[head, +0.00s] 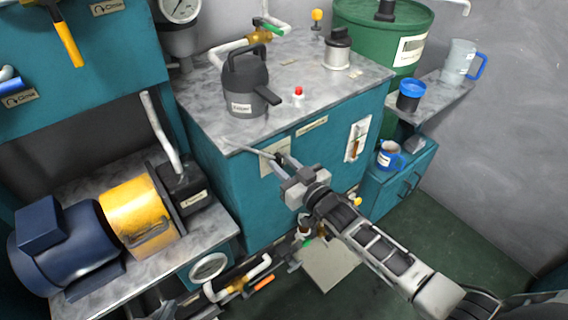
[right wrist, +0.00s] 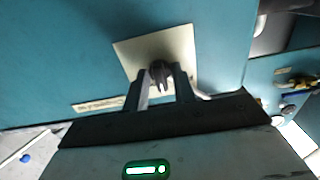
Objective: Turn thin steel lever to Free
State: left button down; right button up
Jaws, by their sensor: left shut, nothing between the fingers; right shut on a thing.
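The thin steel lever (head: 256,152) is on the front of the teal cabinet, near its top edge. In the head view it points left and slightly up from its pivot. Behind it is a pale label plate (head: 268,168), also in the right wrist view (right wrist: 128,52); its lettering is not readable. My right gripper (head: 283,163) is shut on the lever at its dark hub (right wrist: 160,72), with a finger on each side in the right wrist view (right wrist: 160,85). My left gripper (head: 160,298) seems to be partly visible at the bottom edge, shut and empty.
A dark grey can (head: 246,85) and a small red-capped item (head: 298,93) stand on the cabinet top. A yellow and blue motor (head: 140,210) is on the left bench. Pipes with valves (head: 236,284) run below the cabinet.

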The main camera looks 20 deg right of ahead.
jog(key=n, duration=0.4)
jog(key=shift+n, duration=2.6)
jog(key=o, duration=0.7)
jog(key=v, duration=1.6)
jog(key=shift+s, duration=0.1)
